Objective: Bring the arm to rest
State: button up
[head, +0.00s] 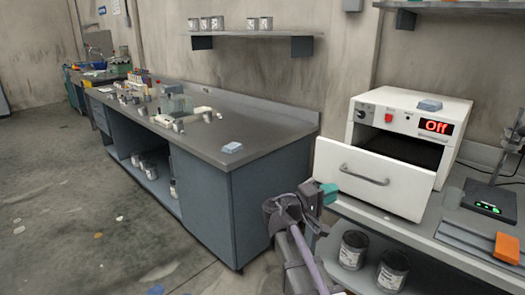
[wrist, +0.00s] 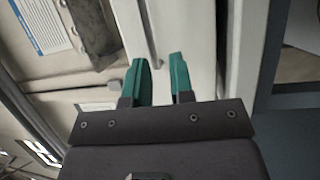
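My gripper (head: 327,191) is at the front of the white oven (head: 409,115), near the left side of its tilted door (head: 352,180) in the head view. Its teal fingers (wrist: 161,78) stand apart in the wrist view, with nothing seen held between them. A pale surface lies beyond the fingertips. My arm reaches up from the bottom of the head view. The oven door leans outward at the top, with a dark opening behind it and a grey handle on its face. Whether the fingers touch the door I cannot tell.
The oven's red display (head: 436,127) reads "Off". A grey-blue block (head: 429,105) lies on its top. A long bench (head: 215,136) with small items stands left. Tins (head: 353,250) sit on the shelf below the oven. Floor at left is open.

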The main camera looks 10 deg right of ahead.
jog(key=s+f+m+g+y, duration=0.1)
jog(key=s+f+g+y, duration=0.1)
jog(key=s+f+y, duration=0.45)
jog(key=s+a+f+g+y, duration=0.2)
jog(key=s+a+f+y, duration=0.7)
jog(key=a+f+y, duration=0.4)
notch_tip(320, 180, up, 15)
jog(key=a+p, duration=0.1)
jog(key=p, duration=1.3)
jog(key=shift+s+a+r+m+h+p, duration=0.2)
jog(key=shift+s+a+m+h+p, duration=0.1)
jog(key=shift+a+h+p, duration=0.1)
